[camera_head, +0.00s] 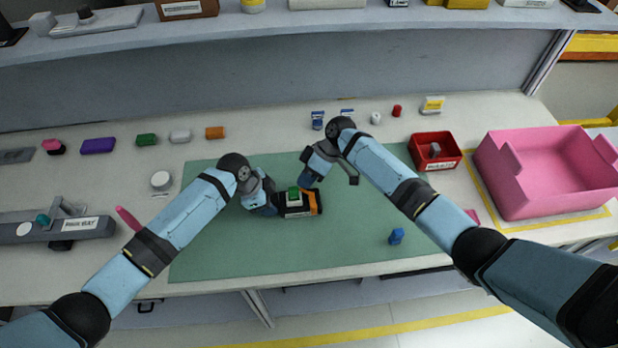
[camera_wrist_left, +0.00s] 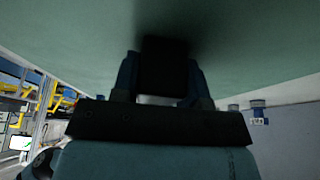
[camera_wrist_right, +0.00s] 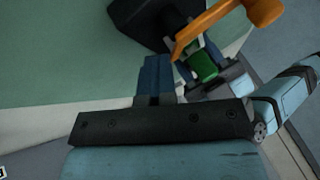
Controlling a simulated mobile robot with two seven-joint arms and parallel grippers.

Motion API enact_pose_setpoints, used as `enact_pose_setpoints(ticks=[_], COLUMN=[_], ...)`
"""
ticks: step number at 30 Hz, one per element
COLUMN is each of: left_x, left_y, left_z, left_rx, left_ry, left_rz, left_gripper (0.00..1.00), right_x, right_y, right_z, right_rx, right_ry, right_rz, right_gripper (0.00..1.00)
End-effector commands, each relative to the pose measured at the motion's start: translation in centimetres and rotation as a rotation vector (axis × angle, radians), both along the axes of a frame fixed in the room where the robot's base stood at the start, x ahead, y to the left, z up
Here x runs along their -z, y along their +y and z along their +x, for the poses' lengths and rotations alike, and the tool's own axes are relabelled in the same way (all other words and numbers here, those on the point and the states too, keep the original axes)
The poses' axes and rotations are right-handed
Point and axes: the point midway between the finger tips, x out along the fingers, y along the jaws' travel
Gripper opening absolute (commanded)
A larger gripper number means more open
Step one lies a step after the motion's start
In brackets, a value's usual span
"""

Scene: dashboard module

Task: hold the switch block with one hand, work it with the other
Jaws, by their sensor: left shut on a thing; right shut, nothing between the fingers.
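The switch block (camera_head: 297,211) is over the green mat, with a dark body, a green part (camera_head: 293,194) and an orange part (camera_head: 319,203) at its right end. My left gripper (camera_head: 277,203) is shut on its left end; the left wrist view shows the dark body (camera_wrist_left: 164,68) between the fingers. My right gripper (camera_head: 306,184) is shut and empty just above the block's upper right side. In the right wrist view its closed blue fingertips (camera_wrist_right: 156,75) are close to the orange part (camera_wrist_right: 215,22) and the green part (camera_wrist_right: 204,65). I cannot tell whether they touch.
A red bin (camera_head: 435,163) and a large pink bin (camera_head: 545,180) stand to the right. Small coloured items line the back. A grey fixture (camera_head: 85,228) lies left.

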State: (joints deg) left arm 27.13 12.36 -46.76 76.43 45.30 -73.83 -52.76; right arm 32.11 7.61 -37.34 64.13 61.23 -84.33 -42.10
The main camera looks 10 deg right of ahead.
Motion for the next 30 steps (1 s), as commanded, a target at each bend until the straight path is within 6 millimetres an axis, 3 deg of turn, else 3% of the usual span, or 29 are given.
enact_pose_setpoints(ticks=[12,30], left_x=[-0.01,-0.02], left_y=[-0.01,0.14], left_z=[0.06,0.14], left_rx=[-0.003,-0.004], left_ry=[-0.001,-0.002], left_rz=[-0.001,0.001], left_gripper=[0.02,0.02], right_x=[0.06,0.09], right_y=[0.50,0.31], right_z=[-0.25,-0.32], right_rx=[-0.257,-0.272], right_ry=[0.004,0.004], right_rz=[-0.001,0.000], right_gripper=[0.00,0.00])
